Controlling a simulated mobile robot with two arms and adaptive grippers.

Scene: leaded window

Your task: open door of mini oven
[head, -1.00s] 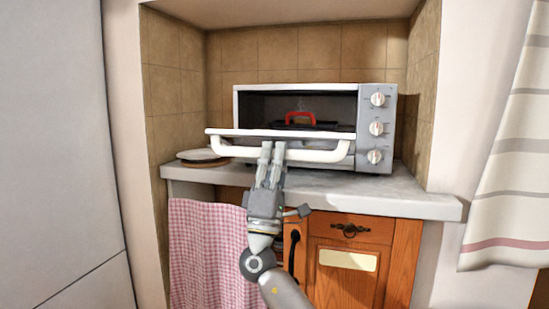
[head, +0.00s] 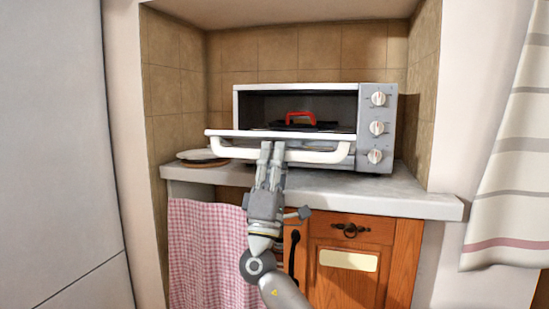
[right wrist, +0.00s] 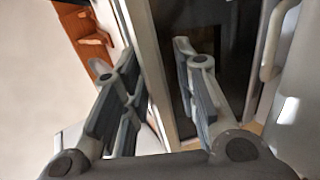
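The mini oven (head: 368,92) stands on the counter in the tiled niche. Its door (head: 240,133) is partly open, tilted down and out toward me, with the dark inside showing above it. A white bar handle (head: 325,156) runs along the door's front. My right gripper (head: 272,148) is at the middle of the handle, its fingertips overlapping it in the head view. In the right wrist view its two fingers (right wrist: 160,62) stand apart, with a pale door edge behind the gap. The handle (right wrist: 270,45) appears outside the fingers there. My left gripper is out of view.
A red-handled item (head: 300,118) is inside the oven. Plates (head: 200,156) lie on the counter (head: 400,194) left of the oven. A checked cloth (head: 205,250) hangs below, beside a wooden cabinet (head: 345,285). A striped curtain (head: 505,170) hangs at right.

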